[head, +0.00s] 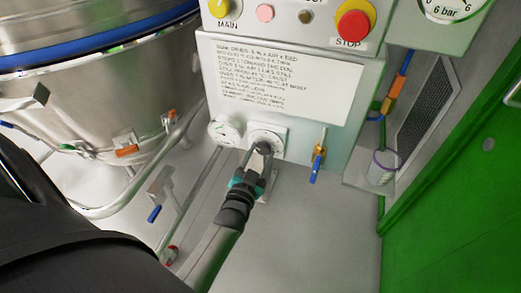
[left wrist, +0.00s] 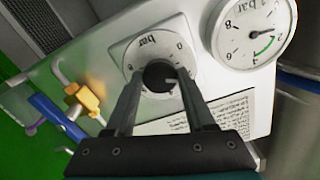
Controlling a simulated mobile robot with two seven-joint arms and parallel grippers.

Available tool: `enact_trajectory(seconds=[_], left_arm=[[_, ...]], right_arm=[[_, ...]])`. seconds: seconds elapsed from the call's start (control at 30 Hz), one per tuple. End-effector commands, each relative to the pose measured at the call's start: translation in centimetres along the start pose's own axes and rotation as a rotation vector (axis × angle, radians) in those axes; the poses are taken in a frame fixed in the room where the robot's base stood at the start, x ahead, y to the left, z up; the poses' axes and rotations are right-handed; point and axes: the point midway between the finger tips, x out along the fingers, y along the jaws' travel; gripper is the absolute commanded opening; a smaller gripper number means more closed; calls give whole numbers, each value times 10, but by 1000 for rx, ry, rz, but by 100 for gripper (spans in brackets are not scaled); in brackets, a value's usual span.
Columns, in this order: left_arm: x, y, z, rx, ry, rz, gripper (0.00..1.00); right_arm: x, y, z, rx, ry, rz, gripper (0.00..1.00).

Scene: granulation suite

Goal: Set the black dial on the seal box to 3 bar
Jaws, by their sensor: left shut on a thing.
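The seal box is the pale grey box (head: 350,120) with a printed text panel (head: 280,78). Its black dial (left wrist: 158,74) sits on a round white scale plate (left wrist: 143,47) marked "bar", low on the front; the plate also shows in the head view (head: 266,134). My left gripper (head: 261,151) is shut on the black dial, one finger on each side; it also shows in the left wrist view (left wrist: 160,80). The fingers hide part of the scale, and I cannot tell the exact setting. My right gripper is out of view.
A round pressure gauge (left wrist: 250,32) with a green band sits beside the dial. A blue-handled valve (head: 317,160) is on the dial's other side. A control panel with a red stop button (head: 353,26) is above. A steel vessel (head: 100,90) stands left, a green door (head: 450,200) right.

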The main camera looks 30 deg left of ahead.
Motion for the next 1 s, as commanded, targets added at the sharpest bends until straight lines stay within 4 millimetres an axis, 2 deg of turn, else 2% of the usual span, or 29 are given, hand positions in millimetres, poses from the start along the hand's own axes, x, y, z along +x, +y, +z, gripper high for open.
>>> enact_trajectory(seconds=[0.2, 0.43, 0.7, 1.0], left_arm=[[0, -1, -1, 199, -2, 0, 0], [0, 0, 0, 377, -1, 0, 0], [0, 0, 0, 510, -2, 0, 0], [0, 0, 0, 563, -2, 0, 0]], right_arm=[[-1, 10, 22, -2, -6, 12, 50], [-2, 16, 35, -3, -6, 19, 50], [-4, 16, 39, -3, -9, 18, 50], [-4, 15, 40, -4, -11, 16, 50]])
